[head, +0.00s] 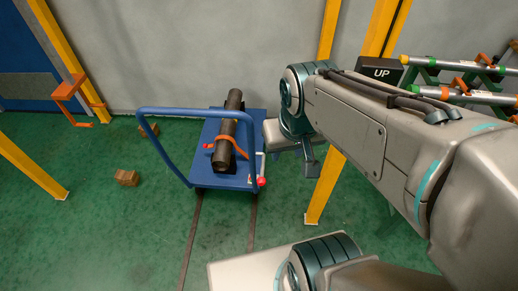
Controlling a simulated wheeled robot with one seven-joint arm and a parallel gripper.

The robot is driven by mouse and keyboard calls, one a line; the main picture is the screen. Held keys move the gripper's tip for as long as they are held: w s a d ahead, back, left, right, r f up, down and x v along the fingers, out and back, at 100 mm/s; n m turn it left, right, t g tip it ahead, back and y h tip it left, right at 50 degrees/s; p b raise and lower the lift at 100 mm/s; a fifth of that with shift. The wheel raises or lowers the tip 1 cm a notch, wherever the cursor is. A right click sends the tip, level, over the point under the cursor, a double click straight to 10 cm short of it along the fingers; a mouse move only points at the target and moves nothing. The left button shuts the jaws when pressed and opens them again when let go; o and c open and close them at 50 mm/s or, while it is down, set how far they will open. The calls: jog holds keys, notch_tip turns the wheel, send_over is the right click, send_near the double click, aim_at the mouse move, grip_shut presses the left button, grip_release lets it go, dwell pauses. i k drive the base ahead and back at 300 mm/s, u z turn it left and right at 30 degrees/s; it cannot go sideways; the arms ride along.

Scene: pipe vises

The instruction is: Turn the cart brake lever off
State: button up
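A blue cart (212,180) stands on the green floor left of centre in the head view, with a curved blue push handle (172,111) on its left. A lever with a red knob (262,182) and a pale upright rod is at the cart's near right corner; I take it to be the brake lever. My gripper (312,168) hangs at the end of my arm, to the right of the cart and apart from the red knob in the picture. Its fingers are not clear enough to show whether they are open.
A dark pipe (228,130) lies on the cart under an orange strap (232,146). Yellow posts (325,185) stand right of the cart and at left. Racked pipes (460,94) are at upper right. Brown blocks (126,178) lie left. Dark rails run along the floor.

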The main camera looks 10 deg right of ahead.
aim_at(261, 181)
jog(key=z, duration=2.8)
jog(key=k, duration=2.05)
jog(key=u, duration=1.25)
